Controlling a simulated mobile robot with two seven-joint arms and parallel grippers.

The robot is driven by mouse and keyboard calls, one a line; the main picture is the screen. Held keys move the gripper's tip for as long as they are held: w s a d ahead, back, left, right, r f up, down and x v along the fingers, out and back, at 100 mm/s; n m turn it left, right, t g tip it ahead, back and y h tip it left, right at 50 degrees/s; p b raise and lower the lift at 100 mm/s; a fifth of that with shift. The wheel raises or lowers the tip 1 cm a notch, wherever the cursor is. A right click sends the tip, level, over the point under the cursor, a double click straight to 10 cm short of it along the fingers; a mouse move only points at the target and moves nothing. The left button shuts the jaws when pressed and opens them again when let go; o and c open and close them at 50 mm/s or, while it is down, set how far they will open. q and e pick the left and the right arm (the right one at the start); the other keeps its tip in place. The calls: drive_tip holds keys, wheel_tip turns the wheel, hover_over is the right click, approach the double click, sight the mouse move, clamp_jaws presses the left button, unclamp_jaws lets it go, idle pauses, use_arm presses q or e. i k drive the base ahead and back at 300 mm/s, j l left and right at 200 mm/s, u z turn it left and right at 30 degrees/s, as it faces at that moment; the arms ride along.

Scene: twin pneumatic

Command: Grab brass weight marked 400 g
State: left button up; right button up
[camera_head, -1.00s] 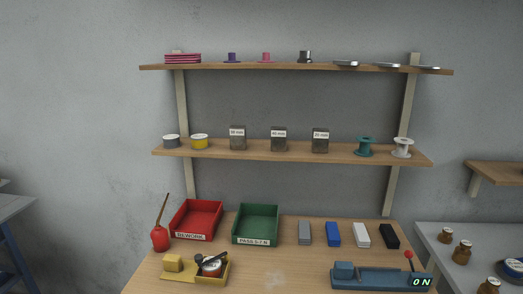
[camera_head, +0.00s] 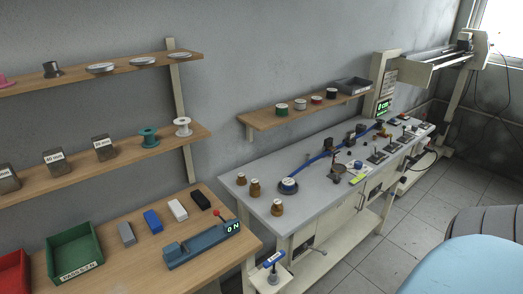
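Three small brass-coloured weights with knobbed tops stand upright near the left end of the grey bench (camera_head: 320,165). One weight (camera_head: 241,179) is at the back left, one weight (camera_head: 255,188) is just in front of it, and one weight (camera_head: 277,208) is nearest the front edge. Their markings are too small to read, so I cannot tell which is 400 g. Neither of my grippers is in view.
A round blue-and-white item (camera_head: 288,186) sits right of the weights. A wooden shelf (camera_head: 262,119) with spools hangs above. A wooden workbench (camera_head: 150,263) with a blue device (camera_head: 200,245) and a green tray (camera_head: 73,256) stands at left. A small blue-topped stand (camera_head: 274,259) is in front.

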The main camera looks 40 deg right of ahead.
sight(277, 208)
drive_tip(key=z, duration=1.5)
drive_tip(key=u, duration=0.9)
drive_tip(key=l+u, duration=1.1)
drive_tip(key=l, duration=0.2)
drive_tip(key=k+l+u, duration=0.15)
drive_tip(key=l, duration=0.2)
drive_tip(key=k+l+u, duration=0.2)
drive_tip(key=l, duration=0.15)
drive_tip(key=k+l, duration=0.1)
drive_tip(key=l, duration=0.25)
drive_tip(key=k+l, duration=0.1)
drive_tip(key=l, duration=0.25)
drive_tip(key=k+l+u, duration=0.1)
drive_tip(key=l, duration=0.25)
